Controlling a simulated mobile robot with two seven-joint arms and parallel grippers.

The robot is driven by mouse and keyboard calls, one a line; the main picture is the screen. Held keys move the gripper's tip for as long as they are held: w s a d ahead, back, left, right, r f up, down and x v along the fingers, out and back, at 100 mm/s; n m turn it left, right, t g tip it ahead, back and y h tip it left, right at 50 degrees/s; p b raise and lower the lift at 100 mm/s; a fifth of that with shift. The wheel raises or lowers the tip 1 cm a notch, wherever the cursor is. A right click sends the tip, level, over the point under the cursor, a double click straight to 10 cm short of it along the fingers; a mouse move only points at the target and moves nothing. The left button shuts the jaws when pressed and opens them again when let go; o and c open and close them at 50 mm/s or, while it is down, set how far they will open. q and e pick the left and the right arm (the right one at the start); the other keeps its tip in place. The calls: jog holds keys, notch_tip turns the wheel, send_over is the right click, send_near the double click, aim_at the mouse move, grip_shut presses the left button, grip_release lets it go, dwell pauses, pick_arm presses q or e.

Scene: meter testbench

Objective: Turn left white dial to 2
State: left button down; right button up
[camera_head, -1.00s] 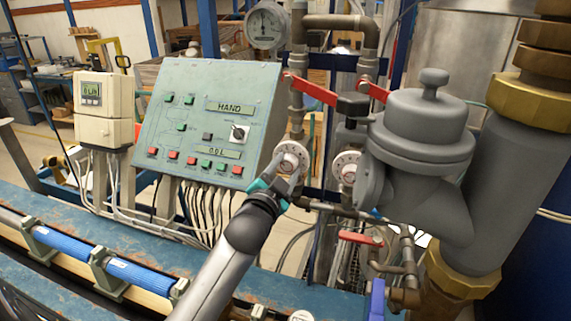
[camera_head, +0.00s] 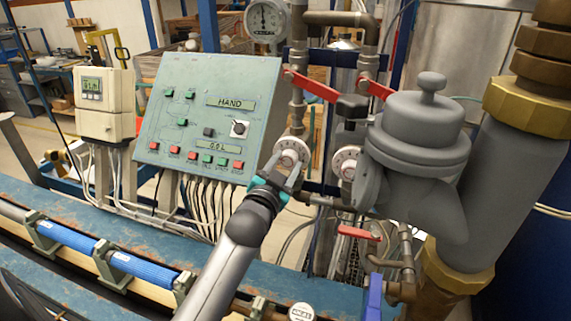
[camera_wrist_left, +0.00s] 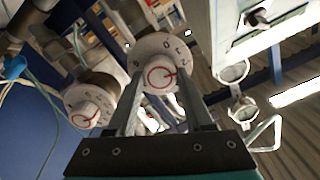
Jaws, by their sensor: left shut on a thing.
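The left white dial (camera_head: 291,152) sits on the pipework right of the green control panel. My left gripper (camera_head: 281,171) reaches it from below, its fingers shut on the dial's knob. In the left wrist view the dial (camera_wrist_left: 157,48) is straight ahead, its round knob with a red ring and pointer line (camera_wrist_left: 160,76) between the two fingers (camera_wrist_left: 163,100). A 0 shows on its rim; the other figures are too small to read surely. The right white dial (camera_head: 346,161) is beside it, untouched; it also shows in the left wrist view (camera_wrist_left: 91,104). My right gripper is out of view.
Red valve levers (camera_head: 312,86) stand above the dials. A big grey meter body (camera_head: 421,150) crowds the right side. The control panel (camera_head: 205,115) and a white display box (camera_head: 104,105) stand left. A blue bench rail (camera_head: 150,225) runs below.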

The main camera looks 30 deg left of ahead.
pick_arm(q)
jog(key=shift+c, duration=1.4)
grip_release()
jog(key=b+v, duration=0.2)
jog(key=v, duration=1.3)
jog(key=shift+s+f, duration=0.1)
jog(key=shift+s, duration=0.1)
